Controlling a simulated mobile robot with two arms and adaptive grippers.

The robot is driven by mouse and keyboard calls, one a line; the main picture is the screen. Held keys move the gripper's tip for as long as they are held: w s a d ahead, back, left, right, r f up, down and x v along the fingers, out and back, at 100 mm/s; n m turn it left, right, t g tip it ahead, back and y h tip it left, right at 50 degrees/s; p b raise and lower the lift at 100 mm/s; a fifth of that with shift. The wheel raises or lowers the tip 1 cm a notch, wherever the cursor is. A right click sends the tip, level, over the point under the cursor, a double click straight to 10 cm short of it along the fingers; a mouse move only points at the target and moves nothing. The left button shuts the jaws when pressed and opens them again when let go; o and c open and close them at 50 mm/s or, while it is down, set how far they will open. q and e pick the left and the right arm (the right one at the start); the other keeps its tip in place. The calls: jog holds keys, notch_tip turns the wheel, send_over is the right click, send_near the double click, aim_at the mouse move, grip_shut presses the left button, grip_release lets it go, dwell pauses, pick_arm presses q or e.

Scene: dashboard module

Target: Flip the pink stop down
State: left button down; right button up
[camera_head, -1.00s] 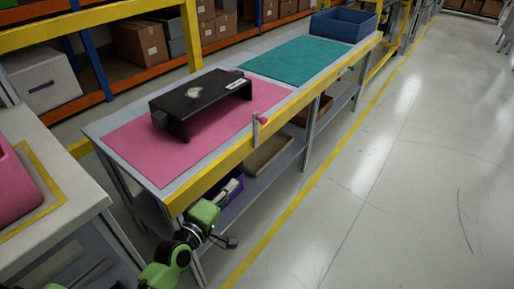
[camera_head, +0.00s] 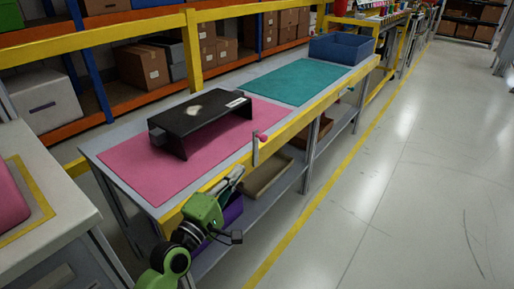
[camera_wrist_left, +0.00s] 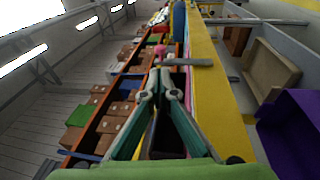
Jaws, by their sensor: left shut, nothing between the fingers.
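The pink stop (camera_head: 263,137) has a pink knob at the top of an upright grey bar (camera_head: 255,153) on the yellow front rail of the workbench. In the left wrist view the pink knob (camera_wrist_left: 160,50) shows just ahead of the fingertips, with its grey bar (camera_wrist_left: 190,62) reaching right to the yellow rail. My left gripper (camera_head: 238,172) is in front of the yellow rail, a little left of and below the stop. Its fingers come together at the tips in the left wrist view (camera_wrist_left: 159,75), shut and empty, apart from the stop. My right gripper is not in view.
The bench carries a pink mat (camera_head: 130,172) with a black dashboard module (camera_head: 202,118), a teal mat (camera_head: 296,80) and a blue bin (camera_head: 341,48). The yellow rail (camera_head: 290,128) runs along the front edge. Trays (camera_head: 266,175) lie on the lower shelf. The floor at right is clear.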

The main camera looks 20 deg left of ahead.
aim_at(262, 141)
pick_arm(q)
jog(key=b+x, duration=0.1)
jog(key=x, duration=0.9)
jog(key=shift+w, duration=0.6)
jog(key=shift+d+r, duration=0.1)
